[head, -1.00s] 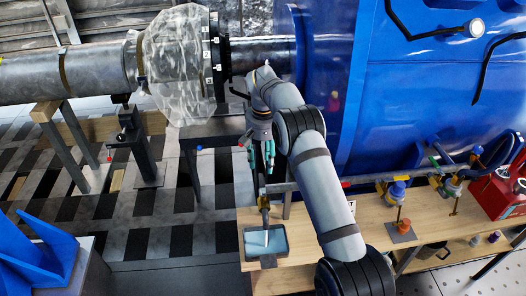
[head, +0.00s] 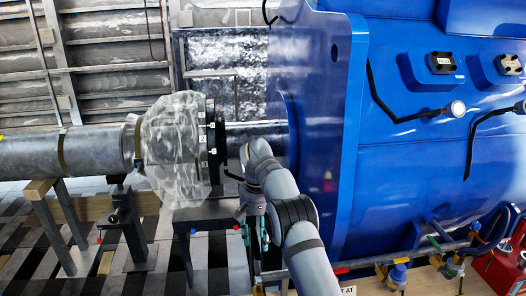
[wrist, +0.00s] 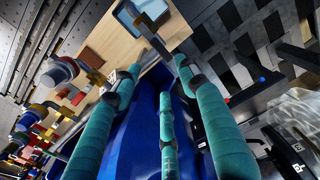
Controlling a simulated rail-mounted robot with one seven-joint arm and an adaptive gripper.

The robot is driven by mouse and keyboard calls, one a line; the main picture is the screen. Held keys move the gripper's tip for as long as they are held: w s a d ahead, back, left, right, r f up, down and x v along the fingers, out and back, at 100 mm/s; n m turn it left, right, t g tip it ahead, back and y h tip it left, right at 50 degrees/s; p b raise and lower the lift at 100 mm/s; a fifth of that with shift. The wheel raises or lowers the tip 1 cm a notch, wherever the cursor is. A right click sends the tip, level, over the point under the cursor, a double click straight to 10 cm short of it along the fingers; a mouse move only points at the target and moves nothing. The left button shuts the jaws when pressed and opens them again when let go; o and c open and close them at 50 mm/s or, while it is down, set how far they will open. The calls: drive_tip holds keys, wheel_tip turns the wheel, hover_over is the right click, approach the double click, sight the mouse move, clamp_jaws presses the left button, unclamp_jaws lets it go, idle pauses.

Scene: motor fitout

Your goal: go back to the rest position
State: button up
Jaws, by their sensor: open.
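My gripper (head: 254,238) hangs fingers-down at the lower middle of the head view, left of my forearm and in front of the shaft near the blue motor housing (head: 345,130). It also shows in the wrist view (wrist: 158,76), where its teal fingers are spread apart with nothing between them. It is open and empty.
A grey shaft (head: 60,155) with a plastic-wrapped coupling (head: 170,145) lies to the left, on steel stands. Valves and fittings (head: 398,272) line the lower right.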

sight(258, 267)
wheel_tip(258, 267, down, 12)
drive_tip(key=shift+r, duration=0.15)
drive_tip(key=shift+w+d, duration=0.1)
drive_tip(key=shift+d, duration=0.15)
drive_tip(key=shift+a, duration=0.15)
drive_tip(key=shift+r, duration=0.1)
